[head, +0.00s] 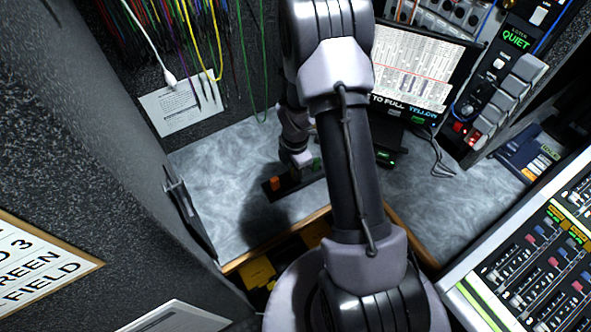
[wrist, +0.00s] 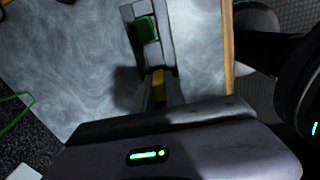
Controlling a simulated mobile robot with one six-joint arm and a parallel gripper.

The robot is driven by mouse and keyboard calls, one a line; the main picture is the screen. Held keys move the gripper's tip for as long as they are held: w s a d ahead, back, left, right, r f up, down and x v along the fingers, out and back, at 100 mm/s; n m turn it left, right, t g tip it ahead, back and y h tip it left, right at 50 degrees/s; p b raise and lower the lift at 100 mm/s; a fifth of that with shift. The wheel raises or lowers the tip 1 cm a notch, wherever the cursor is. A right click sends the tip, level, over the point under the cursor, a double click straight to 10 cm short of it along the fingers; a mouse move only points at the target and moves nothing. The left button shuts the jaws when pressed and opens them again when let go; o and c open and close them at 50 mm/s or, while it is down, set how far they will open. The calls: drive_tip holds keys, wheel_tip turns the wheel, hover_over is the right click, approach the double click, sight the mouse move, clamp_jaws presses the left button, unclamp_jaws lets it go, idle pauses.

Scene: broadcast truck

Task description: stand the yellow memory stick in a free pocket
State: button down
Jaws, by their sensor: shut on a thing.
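The yellow memory stick (wrist: 158,86) shows in the wrist view between the two fingers of my gripper (wrist: 159,94), which is shut on it. It is at the near part of the pocket rack (wrist: 152,53); I cannot tell how deep it sits in a pocket. A green stick (wrist: 146,28) stands in the rack further along. The yellow stick is hidden there.
The grey worktop (head: 225,165) is clear left of the rack. An upright dark holder (head: 188,215) stands at the left wall. A monitor (head: 418,70) stands behind at right, with a green-lit device (head: 386,158) below it. The wooden front edge (head: 280,240) is close.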

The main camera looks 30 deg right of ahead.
drive_tip(key=shift+f, duration=0.2)
drive_tip(key=c, duration=1.8)
unclamp_jaws()
drive_tip(key=o, duration=0.5)
wheel_tip(320, 180, up, 17)
drive_tip(key=p, duration=0.6)
drive_tip(key=shift+r, duration=0.2)
